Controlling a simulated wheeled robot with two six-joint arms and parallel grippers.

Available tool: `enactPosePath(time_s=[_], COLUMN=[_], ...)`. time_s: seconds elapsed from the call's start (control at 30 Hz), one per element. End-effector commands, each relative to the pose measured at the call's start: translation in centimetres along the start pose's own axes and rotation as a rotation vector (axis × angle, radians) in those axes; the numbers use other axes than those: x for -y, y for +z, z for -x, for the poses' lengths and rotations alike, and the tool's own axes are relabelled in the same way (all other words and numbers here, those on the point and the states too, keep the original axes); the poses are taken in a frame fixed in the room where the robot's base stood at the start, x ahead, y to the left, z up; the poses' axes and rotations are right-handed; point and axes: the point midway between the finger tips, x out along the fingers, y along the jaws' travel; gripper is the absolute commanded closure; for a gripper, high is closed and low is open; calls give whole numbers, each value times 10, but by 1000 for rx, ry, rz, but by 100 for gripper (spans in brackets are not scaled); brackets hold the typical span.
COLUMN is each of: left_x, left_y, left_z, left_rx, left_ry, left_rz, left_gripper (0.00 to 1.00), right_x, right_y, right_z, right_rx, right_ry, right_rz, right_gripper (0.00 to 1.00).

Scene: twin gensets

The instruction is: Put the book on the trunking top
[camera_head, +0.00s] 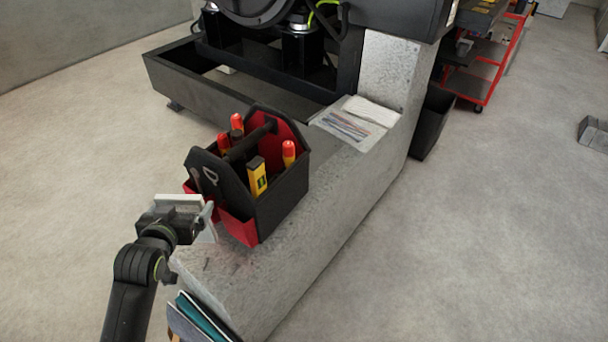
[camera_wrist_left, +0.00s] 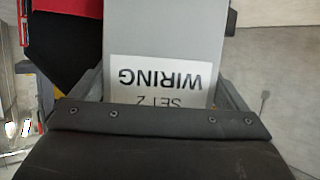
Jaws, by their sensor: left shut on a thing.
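My left gripper (camera_head: 203,216) is shut on the book, a pale grey one that shows as light edges (camera_head: 207,233) around the fingers in the head view. In the left wrist view the grey book (camera_wrist_left: 165,30) fills the space between the fingers, with a white label reading "WIRING SET 2" upside down. The gripper and book are at the near left end of the long speckled grey trunking top (camera_head: 325,195), beside the tool carrier. I cannot tell whether the book touches the trunking. My right gripper is not in view.
A black and red tool carrier (camera_head: 280,205) with several tools stands on the trunking. Beyond it lie a printed sheet (camera_head: 345,128) and a white cloth-like stack (camera_head: 371,111). Several upright folders (camera_head: 200,318) stand at the near end. Bare trunking shows in front of the carrier.

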Motion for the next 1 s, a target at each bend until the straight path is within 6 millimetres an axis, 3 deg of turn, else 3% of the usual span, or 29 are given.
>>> enactPosePath(time_s=[0.13, 0.43, 0.7, 1.0], left_x=[16, 23, 22, 23], left_y=[1, 2, 46, 78], left_z=[-25, -33, -51, -64], left_rx=[-3, 1, 4, 2], left_ry=[-92, -131, -129, -129], left_rz=[37, 54, 55, 53], left_gripper=[33, 33, 34, 34], right_x=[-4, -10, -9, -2], right_y=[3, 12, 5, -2], right_z=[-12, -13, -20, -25], right_rx=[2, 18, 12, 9], right_ry=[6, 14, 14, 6], right_rz=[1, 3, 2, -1], right_gripper=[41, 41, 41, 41])
